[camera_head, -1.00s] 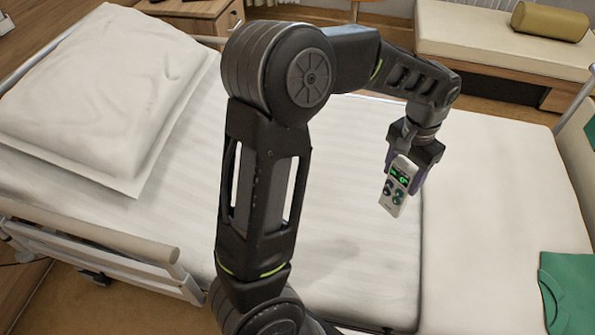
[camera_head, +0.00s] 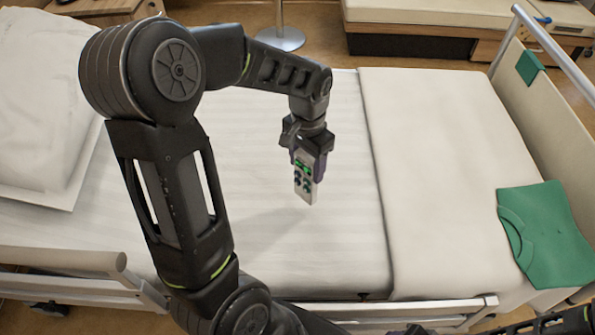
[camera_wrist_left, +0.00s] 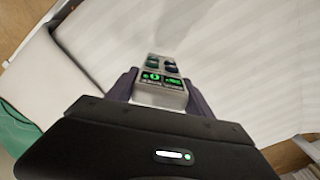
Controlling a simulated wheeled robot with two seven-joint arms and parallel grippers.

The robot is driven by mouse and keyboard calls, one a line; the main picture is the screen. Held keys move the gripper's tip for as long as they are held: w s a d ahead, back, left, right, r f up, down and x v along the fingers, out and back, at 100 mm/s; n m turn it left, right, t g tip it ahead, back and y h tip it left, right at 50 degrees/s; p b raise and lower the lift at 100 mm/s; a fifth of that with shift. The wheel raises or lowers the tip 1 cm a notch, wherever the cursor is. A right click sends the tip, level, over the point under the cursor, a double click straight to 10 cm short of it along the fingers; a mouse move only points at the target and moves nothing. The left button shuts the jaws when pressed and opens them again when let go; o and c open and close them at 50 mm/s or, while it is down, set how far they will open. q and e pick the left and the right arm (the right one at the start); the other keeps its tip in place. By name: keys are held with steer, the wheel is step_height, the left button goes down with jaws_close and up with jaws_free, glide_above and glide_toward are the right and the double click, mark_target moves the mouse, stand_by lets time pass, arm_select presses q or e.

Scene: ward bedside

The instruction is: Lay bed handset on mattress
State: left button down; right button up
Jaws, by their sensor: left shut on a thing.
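The bed handset (camera_head: 305,184) is a pale, slim remote with dark buttons and a green lit display. My left gripper (camera_head: 305,160) is shut on its upper end, and the handset hangs below the jaws over the bed. In the left wrist view the handset (camera_wrist_left: 161,91) sits between the two dark fingers. The mattress (camera_head: 270,240) is white and faintly striped, and lies under the gripper. The handset appears to be above the mattress, but the size of the gap is hard to tell. My right gripper is not clearly visible.
A pillow (camera_head: 40,110) lies at the left end. A cream blanket (camera_head: 440,170) covers the right part, with a folded green garment (camera_head: 545,235) on it. A bed rail (camera_head: 420,312) runs along the near side. The mattress around the handset is clear.

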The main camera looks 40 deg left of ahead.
mark_target(306, 177)
arm_select(q)
steer(key=shift+f, duration=0.5)
steer(key=shift+f, duration=1.85)
steer(key=shift+f+b, duration=0.2)
steer(key=shift+b, duration=0.15)
steer(key=shift+c, duration=2.1)
jaws_free()
steer(key=shift+r, duration=0.1)
